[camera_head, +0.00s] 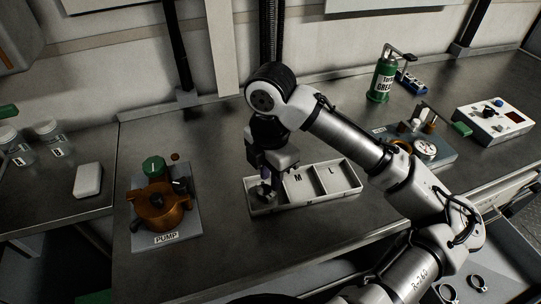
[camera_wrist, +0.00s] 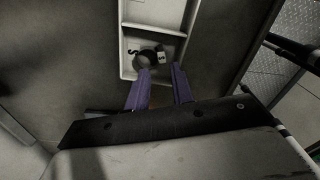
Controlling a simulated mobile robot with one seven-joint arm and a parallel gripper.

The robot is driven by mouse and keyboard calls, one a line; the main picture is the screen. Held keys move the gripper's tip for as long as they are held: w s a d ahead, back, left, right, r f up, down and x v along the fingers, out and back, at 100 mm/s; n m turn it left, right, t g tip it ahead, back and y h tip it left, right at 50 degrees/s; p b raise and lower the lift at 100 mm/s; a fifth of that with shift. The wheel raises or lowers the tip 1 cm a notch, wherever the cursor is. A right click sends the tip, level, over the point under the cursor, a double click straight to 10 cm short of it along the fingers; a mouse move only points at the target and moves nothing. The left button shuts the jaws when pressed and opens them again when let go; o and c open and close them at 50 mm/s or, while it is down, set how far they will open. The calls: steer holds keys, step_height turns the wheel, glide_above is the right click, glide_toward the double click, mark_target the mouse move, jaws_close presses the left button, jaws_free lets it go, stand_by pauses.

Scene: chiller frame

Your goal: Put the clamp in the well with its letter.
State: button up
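A pale tray (camera_head: 318,200) with several wells in a row stands on the bench; the letters M and L show in its middle and right wells. My gripper (camera_head: 271,186) is low over the left well and hides its letter. In the wrist view a dark clamp (camera_wrist: 146,56) with a small white tag lies in the end well of the tray (camera_wrist: 124,40). The purple fingers of my gripper (camera_wrist: 161,70) are apart, with nothing seen held between them. The clamp is just beyond the tips, nearer the left one; I cannot tell if they touch.
A copper pump (camera_head: 158,208) on a grey plate stands left of the tray. A green grease can (camera_head: 381,80) and a white control box (camera_head: 494,118) stand at the back right. An open drawer (camera_head: 505,262) at lower right holds ring clamps (camera_head: 477,283).

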mark_target(270, 195)
step_height(270, 195, up, 7)
steer(key=shift+f, duration=0.2)
stand_by(0.4)
